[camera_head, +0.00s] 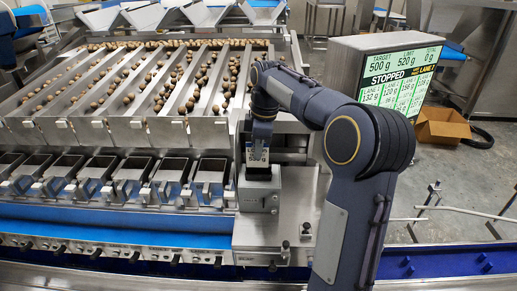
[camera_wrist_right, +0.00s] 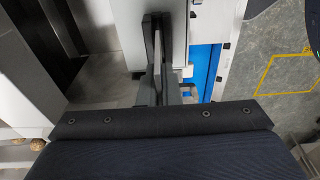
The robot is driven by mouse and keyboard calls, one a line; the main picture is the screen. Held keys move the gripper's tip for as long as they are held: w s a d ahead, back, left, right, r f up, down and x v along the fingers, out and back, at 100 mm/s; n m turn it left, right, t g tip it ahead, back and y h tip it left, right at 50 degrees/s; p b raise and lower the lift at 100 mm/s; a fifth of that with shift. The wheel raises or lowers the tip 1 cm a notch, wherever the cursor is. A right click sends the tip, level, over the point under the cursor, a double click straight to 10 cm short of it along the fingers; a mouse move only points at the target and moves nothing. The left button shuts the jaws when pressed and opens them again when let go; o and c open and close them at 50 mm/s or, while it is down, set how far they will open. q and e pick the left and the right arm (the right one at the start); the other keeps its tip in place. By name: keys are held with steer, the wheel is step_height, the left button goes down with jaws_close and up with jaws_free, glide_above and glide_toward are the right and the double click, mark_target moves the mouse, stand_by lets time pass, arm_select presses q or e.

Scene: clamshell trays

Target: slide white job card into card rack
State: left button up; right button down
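The white job card (camera_head: 258,155) is upright, with dark print on its face. It hangs below my right gripper (camera_head: 260,131), which is shut on its upper part. The card rack appears to be the grey metal box with a dark opening (camera_head: 258,174), directly under the card. The card's lower edge meets the dark opening in the picture; I cannot tell whether it is inside or just above or behind it. In the right wrist view, the fingers of my right gripper (camera_wrist_right: 157,50) are close together, and the card is barely visible between them. My left gripper is not in view.
A weighing machine with lanes of brown round items (camera_head: 150,85) and a row of metal buckets (camera_head: 128,180) lies to the left. A display (camera_head: 398,82) reading STOPPED stands at right. A cardboard box (camera_head: 442,127) is on the floor. A blue belt (camera_head: 120,222) runs in front.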

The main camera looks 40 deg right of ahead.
steer(key=shift+f+b, duration=0.65)
steer(key=shift+f, duration=0.75)
steer(key=c, duration=1.6)
jaws_free()
steer(key=shift+o, duration=0.2)
steer(key=r, duration=0.7)
steer(key=shift+s+d+r, duration=0.25)
steer(key=shift+d, duration=0.15)
steer(key=shift+r, duration=0.1)
steer(key=shift+s, duration=0.1)
